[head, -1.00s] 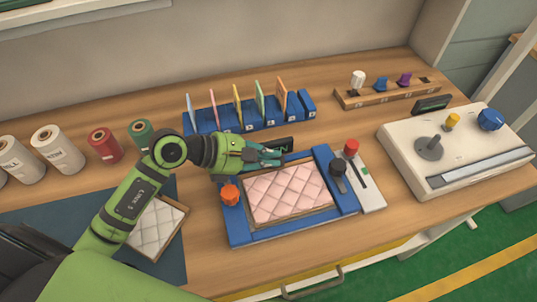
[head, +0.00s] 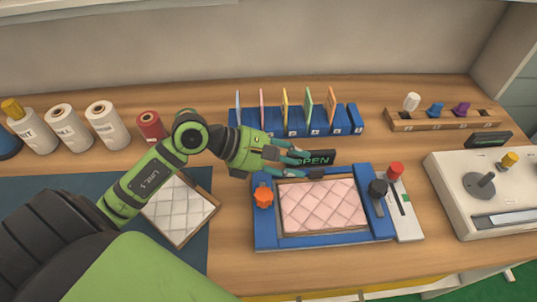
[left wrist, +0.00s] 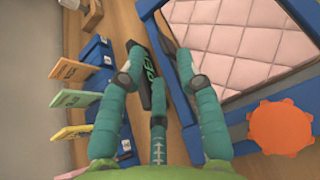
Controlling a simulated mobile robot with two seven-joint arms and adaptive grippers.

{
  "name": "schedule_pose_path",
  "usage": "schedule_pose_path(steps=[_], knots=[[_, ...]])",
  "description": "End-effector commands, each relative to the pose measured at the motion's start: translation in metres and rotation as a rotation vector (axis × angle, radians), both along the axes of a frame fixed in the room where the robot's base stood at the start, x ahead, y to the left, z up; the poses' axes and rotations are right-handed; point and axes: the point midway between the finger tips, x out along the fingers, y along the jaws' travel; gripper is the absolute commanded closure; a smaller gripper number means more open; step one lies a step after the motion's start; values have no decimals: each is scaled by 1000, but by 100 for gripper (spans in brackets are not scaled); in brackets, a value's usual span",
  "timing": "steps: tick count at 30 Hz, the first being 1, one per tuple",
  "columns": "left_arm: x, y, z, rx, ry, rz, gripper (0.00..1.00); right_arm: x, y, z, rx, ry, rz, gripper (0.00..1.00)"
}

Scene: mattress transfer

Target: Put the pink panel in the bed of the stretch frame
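The pink quilted panel (head: 322,204) lies flat in the bed of the blue stretch frame (head: 267,237), with a thin brown border around it. The panel also shows in the left wrist view (left wrist: 238,42), top right. My left gripper (head: 303,160) is over the frame's back edge, beside the "OPEN" display, with its fingers spread and empty. In the left wrist view its teal fingers (left wrist: 160,75) stand apart, with the display seen between them. A small dark piece (head: 317,174) sits at the frame's back edge. My right gripper is not in view.
An orange knob (head: 263,197) is on the frame's left side. A lever plate with a red knob (head: 395,170) stands on the right. A rack of coloured cards (head: 295,127) is behind. A white quilted panel (head: 180,208) lies left, under my arm.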

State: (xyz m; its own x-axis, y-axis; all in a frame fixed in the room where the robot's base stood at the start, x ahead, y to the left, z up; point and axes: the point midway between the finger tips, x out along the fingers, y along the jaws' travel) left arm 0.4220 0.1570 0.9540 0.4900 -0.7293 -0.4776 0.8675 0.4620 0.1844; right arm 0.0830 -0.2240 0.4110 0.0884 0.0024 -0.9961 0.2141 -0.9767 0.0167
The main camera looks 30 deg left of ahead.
Motion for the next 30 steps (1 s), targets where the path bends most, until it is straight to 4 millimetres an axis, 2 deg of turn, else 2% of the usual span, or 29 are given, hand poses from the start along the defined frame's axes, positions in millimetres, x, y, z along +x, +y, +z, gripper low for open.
schedule_pose_path(steps=[1,6,12,30], knots=[[-7,10,0,8,1,-3,65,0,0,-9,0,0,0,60],[-23,34,18,4,3,-1,65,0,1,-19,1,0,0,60],[-35,51,31,1,3,-1,65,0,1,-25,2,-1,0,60],[-39,57,38,0,1,-2,65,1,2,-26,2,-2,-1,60]])
